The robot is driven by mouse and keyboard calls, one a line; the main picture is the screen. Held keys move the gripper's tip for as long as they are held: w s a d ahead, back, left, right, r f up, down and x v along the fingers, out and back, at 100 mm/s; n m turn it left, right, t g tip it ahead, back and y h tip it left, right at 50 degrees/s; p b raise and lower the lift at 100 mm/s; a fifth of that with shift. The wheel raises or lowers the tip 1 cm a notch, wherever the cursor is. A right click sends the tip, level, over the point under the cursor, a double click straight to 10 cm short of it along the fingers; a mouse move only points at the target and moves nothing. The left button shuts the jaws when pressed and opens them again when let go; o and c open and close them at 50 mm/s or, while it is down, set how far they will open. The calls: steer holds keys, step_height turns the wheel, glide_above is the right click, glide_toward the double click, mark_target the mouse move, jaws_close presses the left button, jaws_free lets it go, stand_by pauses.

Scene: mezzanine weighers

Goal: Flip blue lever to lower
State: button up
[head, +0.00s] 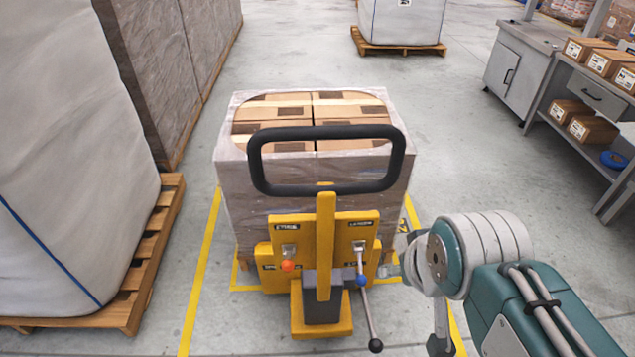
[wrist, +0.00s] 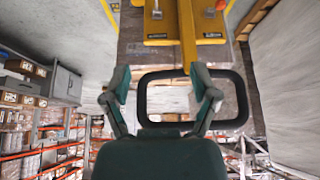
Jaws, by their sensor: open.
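The blue lever (head: 361,281) is on the right half of the yellow lift-truck panel (head: 350,228) in the head view. Its blue knob hangs below a metal bracket. A long metal rod with a dark ball (head: 375,345) runs down from beside it; I cannot tell whether they are joined. My gripper (head: 390,270) is just right of the panel, partly hidden by my wrist. In the wrist view, my gripper (wrist: 163,82) is open, with the black handle loop beyond its fingers and nothing between the pads. The blue knob is not clearly visible there.
An orange-knobbed lever (head: 288,266) is on the panel's left half. The black handle loop (head: 325,132) and yellow mast (head: 325,240) stand close by. Wrapped boxes (head: 230,180) are behind.

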steer(key=c, duration=0.6)
steer(key=shift+w+f, duration=0.15)
steer(key=shift+w, duration=0.1)
jaws_close()
steer(key=w+d+f+m+g+y, duration=0.2)
steer(key=w+f+y, duration=0.2)
steer(key=w+f, duration=0.4)
steer(key=w+d+f+m+g+y, duration=0.1)
steer(key=w+f+m+g+y, duration=0.15)
steer(key=w+f+y, duration=0.45)
steer(key=w+d+f+m+t, duration=0.2)
steer(key=d+f, duration=0.1)
steer(key=f, duration=0.5)
steer(key=w+d+f+m+t, duration=0.2)
steer(key=d+f+m+t, duration=0.1)
steer(key=f, duration=0.6)
steer(key=w+d+f+m+t+y, duration=0.1)
steer(key=d+f, duration=0.3)
steer(key=f, duration=0.4)
steer(key=shift+w+d+f+m+t, duration=0.15)
steer(key=shift+w+f+m+t, duration=0.25)
steer(key=shift+w+m+t, duration=0.25)
